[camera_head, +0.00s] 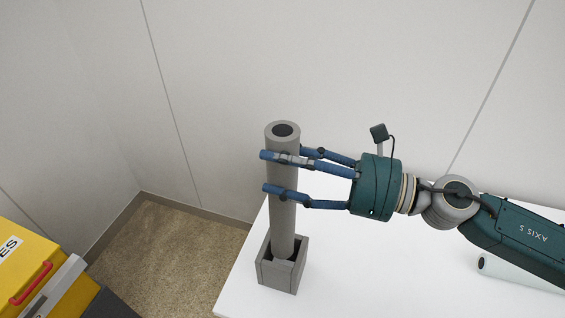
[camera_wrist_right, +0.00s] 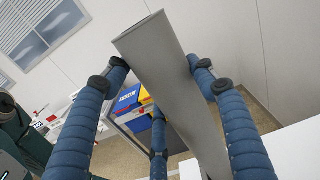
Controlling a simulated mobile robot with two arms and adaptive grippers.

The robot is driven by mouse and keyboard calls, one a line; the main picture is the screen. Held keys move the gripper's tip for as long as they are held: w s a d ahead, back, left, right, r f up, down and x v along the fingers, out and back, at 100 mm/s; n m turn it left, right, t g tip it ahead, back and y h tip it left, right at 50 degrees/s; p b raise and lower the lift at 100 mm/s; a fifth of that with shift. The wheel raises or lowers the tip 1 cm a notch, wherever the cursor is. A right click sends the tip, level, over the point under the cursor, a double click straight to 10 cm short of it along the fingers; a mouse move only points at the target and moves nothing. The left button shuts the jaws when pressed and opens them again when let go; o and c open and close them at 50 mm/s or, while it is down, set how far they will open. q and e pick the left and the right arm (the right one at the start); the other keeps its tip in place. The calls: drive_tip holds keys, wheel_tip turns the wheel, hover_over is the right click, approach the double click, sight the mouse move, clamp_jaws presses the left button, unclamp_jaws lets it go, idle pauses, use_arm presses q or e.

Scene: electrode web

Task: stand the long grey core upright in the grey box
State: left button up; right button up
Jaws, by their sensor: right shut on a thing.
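The long grey core (camera_head: 284,222) stands about upright, its hollow top end facing up. Its lower end is inside the opening of the grey box (camera_head: 280,277), which stands on the white table; whether the core touches the box floor is hidden. My right gripper (camera_head: 276,172) is shut on the core in its upper part, with blue fingers around it from the right. In the right wrist view the core (camera_wrist_right: 170,80) runs between the blue fingers (camera_wrist_right: 160,100). My left gripper is in neither view.
The white table (camera_head: 340,285) has free room right of the box. A pale roll (camera_head: 488,264) with a dark hollow end lies on it, partly behind my right arm. A yellow case (camera_head: 30,262) with a red handle is at the lower left. White walls stand behind.

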sight(293, 210)
wheel_tip(293, 210, down, 2)
drive_tip(key=shift+f+b, duration=0.25)
drive_tip(key=shift+b, duration=0.7)
wheel_tip(293, 210, down, 9)
drive_tip(key=b, duration=0.8)
drive_tip(key=shift+r, duration=0.2)
drive_tip(key=o, duration=1.4)
drive_tip(key=shift+o, duration=0.2)
